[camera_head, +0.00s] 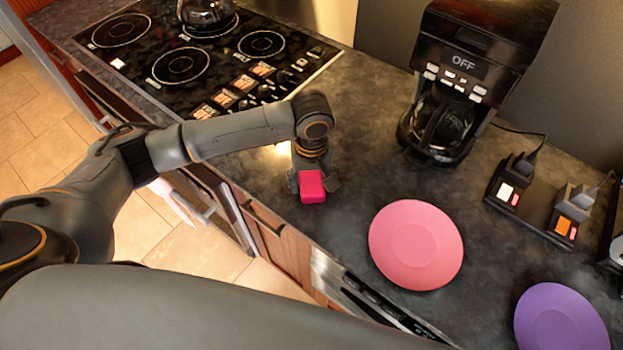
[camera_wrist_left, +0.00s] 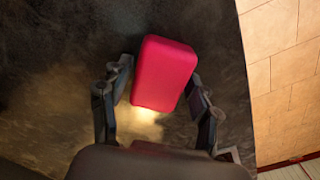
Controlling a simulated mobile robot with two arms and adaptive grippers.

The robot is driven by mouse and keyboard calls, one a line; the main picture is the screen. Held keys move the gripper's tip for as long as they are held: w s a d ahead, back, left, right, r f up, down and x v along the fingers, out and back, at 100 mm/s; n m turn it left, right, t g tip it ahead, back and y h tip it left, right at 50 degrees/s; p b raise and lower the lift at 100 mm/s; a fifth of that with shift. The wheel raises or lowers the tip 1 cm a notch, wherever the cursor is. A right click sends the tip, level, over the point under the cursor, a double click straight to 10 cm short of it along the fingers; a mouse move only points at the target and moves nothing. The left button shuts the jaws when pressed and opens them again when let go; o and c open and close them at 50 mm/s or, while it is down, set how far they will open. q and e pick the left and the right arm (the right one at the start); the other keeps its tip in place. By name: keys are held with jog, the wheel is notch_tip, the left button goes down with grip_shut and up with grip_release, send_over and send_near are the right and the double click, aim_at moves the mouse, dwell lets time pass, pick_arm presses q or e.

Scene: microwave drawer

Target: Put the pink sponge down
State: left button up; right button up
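My right gripper is not in view.
A pink plate (camera_head: 416,245) and a purple plate (camera_head: 560,322) lie to the right on the dark counter (camera_head: 365,150). A coffee maker (camera_head: 470,75) stands at the back. The stove (camera_head: 200,60) is at the left. A black device (camera_head: 540,205) is at the right.

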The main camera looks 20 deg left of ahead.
aim_at(312, 182)
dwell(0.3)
pick_arm(q)
notch_tip(312, 182, up, 12)
jog(key=b, duration=0.2)
jog(key=shift+r, duration=0.2)
dwell(0.5)
